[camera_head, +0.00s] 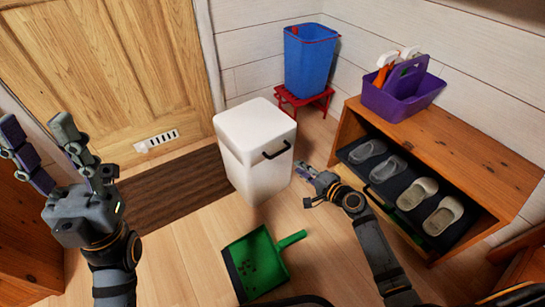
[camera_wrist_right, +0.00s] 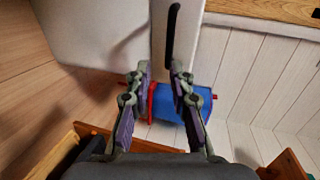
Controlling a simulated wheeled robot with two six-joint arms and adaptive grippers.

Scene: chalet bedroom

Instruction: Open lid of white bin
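The white bin (camera_head: 250,178) stands upright on the floor in the middle of the head view, with its lid (camera_head: 250,122) closed. A black bar handle (camera_head: 277,151) is on the lid's right-hand face. My right gripper (camera_head: 310,172) is just right of the bin, a little below the handle. In the right wrist view its two fingers (camera_wrist_right: 161,72) are apart and empty, with the black handle (camera_wrist_right: 173,35) above them in the picture. My left gripper (camera_head: 38,130) is open and empty at the left, over the floor near the door.
A green dustpan (camera_head: 255,265) lies before the bin. A blue bin (camera_head: 310,62) sits on a red stool (camera_head: 303,103) behind it. A wooden shoe bench (camera_head: 450,150) with a purple caddy (camera_head: 400,98) stands right. A brown mat (camera_head: 175,190) lies left.

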